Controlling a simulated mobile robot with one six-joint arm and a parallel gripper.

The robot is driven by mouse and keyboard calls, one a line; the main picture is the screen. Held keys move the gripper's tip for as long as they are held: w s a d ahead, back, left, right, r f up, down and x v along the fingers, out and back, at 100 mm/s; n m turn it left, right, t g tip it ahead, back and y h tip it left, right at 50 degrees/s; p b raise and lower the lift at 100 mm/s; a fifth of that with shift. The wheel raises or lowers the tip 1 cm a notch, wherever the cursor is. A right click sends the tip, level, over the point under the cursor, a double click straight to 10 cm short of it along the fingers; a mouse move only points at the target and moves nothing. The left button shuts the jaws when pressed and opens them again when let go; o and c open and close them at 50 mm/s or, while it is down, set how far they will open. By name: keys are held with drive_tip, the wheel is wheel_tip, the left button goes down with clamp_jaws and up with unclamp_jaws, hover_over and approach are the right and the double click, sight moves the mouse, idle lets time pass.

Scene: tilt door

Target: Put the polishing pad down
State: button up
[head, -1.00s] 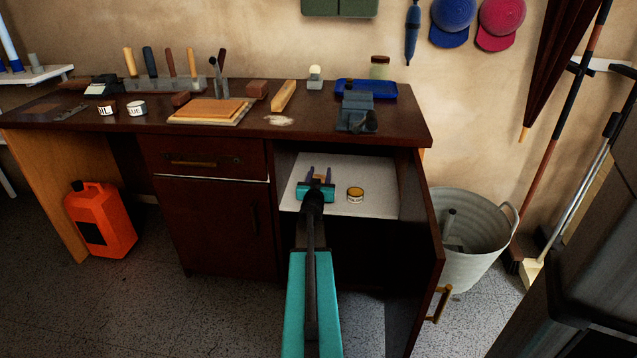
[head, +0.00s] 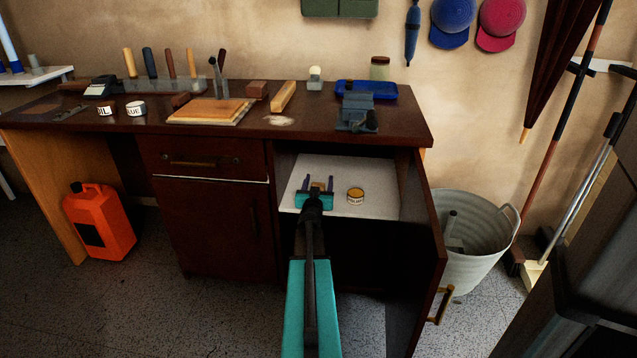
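My gripper (head: 317,183) is inside the open cabinet on the right of the workbench, just over the white shelf (head: 373,181). Its two dark fingers stand apart. A small tan-brown piece, apparently the polishing pad (head: 319,186), shows between the fingers, with a gap on each side. The teal gripper body hides its near part, and I cannot tell for certain that it rests on the shelf.
The cabinet door (head: 425,250) stands open to the right of my arm. The workbench top (head: 225,140) is above, with tools, blocks and a blue tray (head: 366,89). A metal bucket (head: 474,240) is beyond the door. The shelf's right and back parts are clear.

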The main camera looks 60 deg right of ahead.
idle(0.4)
drive_tip(key=shift+v, duration=0.85)
drive_tip(key=p+v, duration=0.3)
drive_tip(key=v, duration=0.9)
drive_tip(key=shift+s+r, duration=0.1)
drive_tip(key=shift+s, duration=0.15)
